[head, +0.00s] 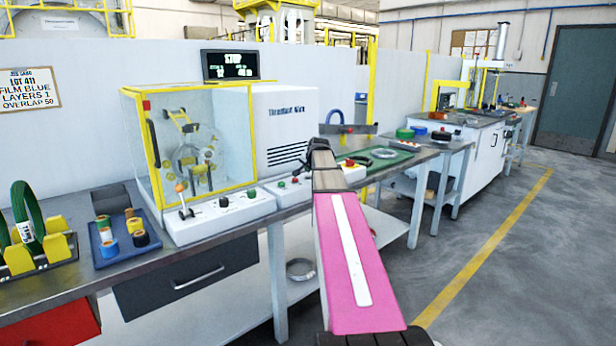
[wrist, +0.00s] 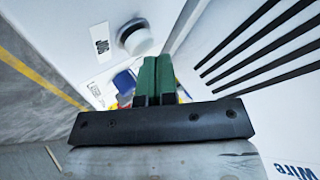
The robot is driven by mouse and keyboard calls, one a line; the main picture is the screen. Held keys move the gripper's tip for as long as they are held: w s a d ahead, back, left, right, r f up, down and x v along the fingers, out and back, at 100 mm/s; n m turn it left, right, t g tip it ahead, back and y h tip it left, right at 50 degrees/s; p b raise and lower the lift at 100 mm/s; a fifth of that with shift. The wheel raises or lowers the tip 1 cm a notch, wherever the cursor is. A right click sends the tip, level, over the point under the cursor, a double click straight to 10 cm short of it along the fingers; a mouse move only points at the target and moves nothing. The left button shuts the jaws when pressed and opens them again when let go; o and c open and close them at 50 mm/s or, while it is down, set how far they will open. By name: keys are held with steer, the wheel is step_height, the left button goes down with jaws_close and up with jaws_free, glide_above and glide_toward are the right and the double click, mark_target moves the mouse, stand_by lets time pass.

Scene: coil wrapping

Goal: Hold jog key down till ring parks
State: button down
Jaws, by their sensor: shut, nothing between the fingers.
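The jog key (wrist: 136,38), a white round button beside a label reading JOG, shows at the upper left of the wrist view. My gripper (wrist: 155,62) has its green fingers shut and empty. In the picture the tips lie just below and right of the key; I cannot tell the depth gap, and I see no contact. The ring (head: 188,158) shows inside the yellow-framed clear guard of the wrapping machine (head: 287,125). The display (head: 231,65) reads STOP.
A white control panel (head: 220,217) with knobs and a lever stands before the guard. A blue tray (head: 105,248) of tape rolls and a yellow rack with a green coil (head: 30,210) are at left. A green mat (head: 385,160) lies right of my arm. The floor at right is clear.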

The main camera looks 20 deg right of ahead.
mark_target(309, 175)
steer(key=shift+f, duration=0.45)
stand_by(0.8)
steer(key=shift+r, duration=0.9)
steer(key=shift+r, duration=0.1)
steer(key=shift+r, duration=2.45)
